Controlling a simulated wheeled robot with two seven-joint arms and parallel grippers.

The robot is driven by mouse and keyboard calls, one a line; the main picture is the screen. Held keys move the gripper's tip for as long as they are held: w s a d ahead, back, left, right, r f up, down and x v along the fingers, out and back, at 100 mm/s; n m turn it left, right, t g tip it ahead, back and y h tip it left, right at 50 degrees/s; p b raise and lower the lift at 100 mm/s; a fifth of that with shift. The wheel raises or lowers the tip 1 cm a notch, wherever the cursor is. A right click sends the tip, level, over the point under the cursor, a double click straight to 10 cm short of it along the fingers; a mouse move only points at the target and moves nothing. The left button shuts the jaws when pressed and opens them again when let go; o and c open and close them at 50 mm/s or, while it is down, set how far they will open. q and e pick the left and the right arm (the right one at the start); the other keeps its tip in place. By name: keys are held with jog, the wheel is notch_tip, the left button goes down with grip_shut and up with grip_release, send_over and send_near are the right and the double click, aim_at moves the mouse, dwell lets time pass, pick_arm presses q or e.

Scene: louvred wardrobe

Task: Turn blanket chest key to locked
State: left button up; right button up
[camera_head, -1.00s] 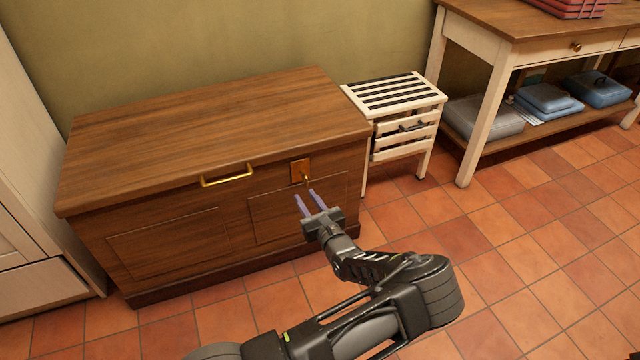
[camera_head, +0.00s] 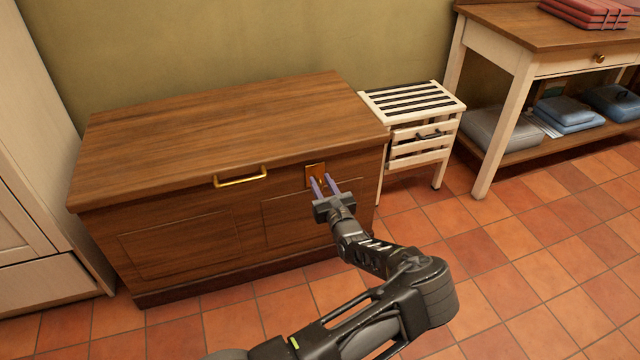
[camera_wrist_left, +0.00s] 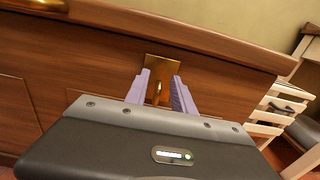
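The blanket chest (camera_head: 220,130) is a brown wooden box with its lid down. A brass lock plate (camera_head: 315,170) sits on its front, near the right end under the lid. In the left wrist view the plate (camera_wrist_left: 172,69) shows with the brass key (camera_wrist_left: 157,91) standing out from it. My left gripper (camera_head: 324,185) is at the plate, its two purple fingers open. In the left wrist view the fingers (camera_wrist_left: 160,88) stand on either side of the key, with gaps showing. The key's far end is hidden behind the gripper body. My right gripper is not in view.
A brass handle (camera_head: 240,177) is on the chest front, left of the lock. A white slatted stand (camera_head: 415,100) is close to the chest's right end. A wooden table (camera_head: 520,40) stands further right. The tiled floor (camera_head: 530,260) in front is clear.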

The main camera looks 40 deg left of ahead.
pick_arm(q)
jog(key=shift+w+a, duration=0.35)
jog(key=shift+a, duration=0.2)
grip_shut()
